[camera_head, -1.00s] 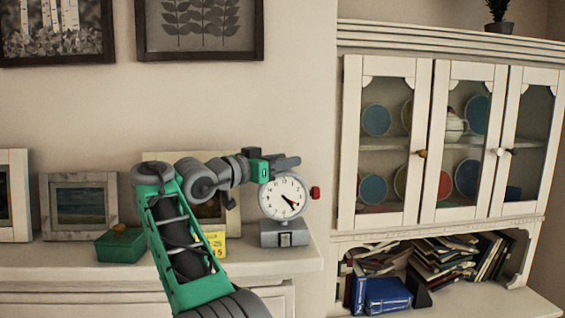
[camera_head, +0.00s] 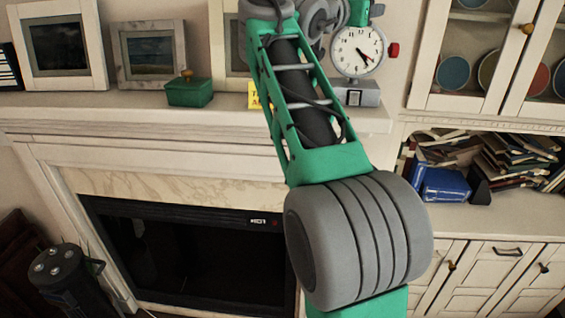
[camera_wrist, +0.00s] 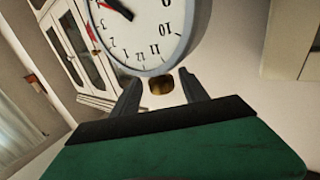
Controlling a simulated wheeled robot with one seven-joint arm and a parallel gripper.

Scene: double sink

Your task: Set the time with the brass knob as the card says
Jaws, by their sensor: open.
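The round white clock (camera_head: 357,50) stands on a grey base (camera_head: 355,93) on the mantel. Its hands point to the lower right of the dial; the exact time is too small to read. In the wrist view the clock face (camera_wrist: 146,30) is upside down, cut by the top edge. The brass knob (camera_wrist: 161,86) sits at the rim near the 12. My gripper (camera_wrist: 161,88) is open, with one finger on each side of the knob; I cannot tell whether they touch it. The yellow card (camera_head: 254,96) is mostly hidden behind my arm, its writing unreadable.
A red knob (camera_head: 394,50) sticks out at the clock's right. A green box (camera_head: 188,92) and picture frames (camera_head: 153,50) stand left on the mantel (camera_head: 120,112). A white cabinet with blue books (camera_head: 443,184) is at the right. A fireplace (camera_head: 190,255) lies below.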

